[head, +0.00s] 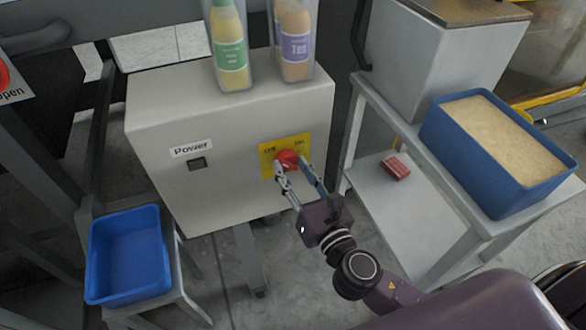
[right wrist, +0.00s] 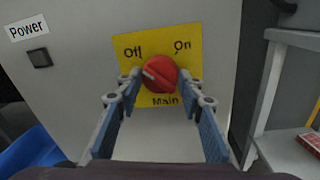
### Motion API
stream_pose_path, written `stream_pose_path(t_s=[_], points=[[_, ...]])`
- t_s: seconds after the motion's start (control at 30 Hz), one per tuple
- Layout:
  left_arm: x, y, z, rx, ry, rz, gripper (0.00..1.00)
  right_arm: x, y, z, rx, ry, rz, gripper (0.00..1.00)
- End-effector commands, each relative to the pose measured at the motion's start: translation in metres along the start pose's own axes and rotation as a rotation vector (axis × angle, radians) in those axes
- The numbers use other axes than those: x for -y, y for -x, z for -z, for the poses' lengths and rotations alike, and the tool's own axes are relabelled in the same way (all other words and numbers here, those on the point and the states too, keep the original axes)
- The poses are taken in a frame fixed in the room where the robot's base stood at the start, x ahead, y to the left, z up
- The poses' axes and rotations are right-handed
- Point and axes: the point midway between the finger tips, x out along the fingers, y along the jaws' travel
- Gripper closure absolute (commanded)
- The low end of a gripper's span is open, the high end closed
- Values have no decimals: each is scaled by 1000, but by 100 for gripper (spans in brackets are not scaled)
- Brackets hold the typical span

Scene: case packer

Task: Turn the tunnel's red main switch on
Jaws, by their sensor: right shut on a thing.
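The red main switch (head: 287,158) is a round knob on a yellow plate (head: 268,167) on the front of the beige box (head: 228,190). In the right wrist view the knob (right wrist: 159,74) sits below the words Off and On and above Main. A pale mark on the knob lies on its left, toward the Off side. My right gripper (head: 291,165) is shut on the switch, with one finger at each side, as the right wrist view (right wrist: 160,82) also shows. My left gripper is not in view.
A small dark square (head: 197,163) sits under the Power label. Bottles (head: 229,50) stand on top of the box. A blue bin (head: 128,258) stands low at left. At right, a shelf holds a blue crate (head: 440,125) and a small red item (head: 396,168).

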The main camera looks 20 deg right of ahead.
Motion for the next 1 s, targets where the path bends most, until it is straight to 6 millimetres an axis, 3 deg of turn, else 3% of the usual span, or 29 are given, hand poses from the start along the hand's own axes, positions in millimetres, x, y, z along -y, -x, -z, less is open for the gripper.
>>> stream_pose_path(t_s=[0.13, 0.37, 1.0], points=[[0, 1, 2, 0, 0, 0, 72, 0, 0, 1, 4, -43, 0, 89], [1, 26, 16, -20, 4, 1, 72, 1, 0, 2, 17, -191, -1, 89], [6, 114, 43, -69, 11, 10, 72, 1, 0, 3, 67, -793, -10, 89]])
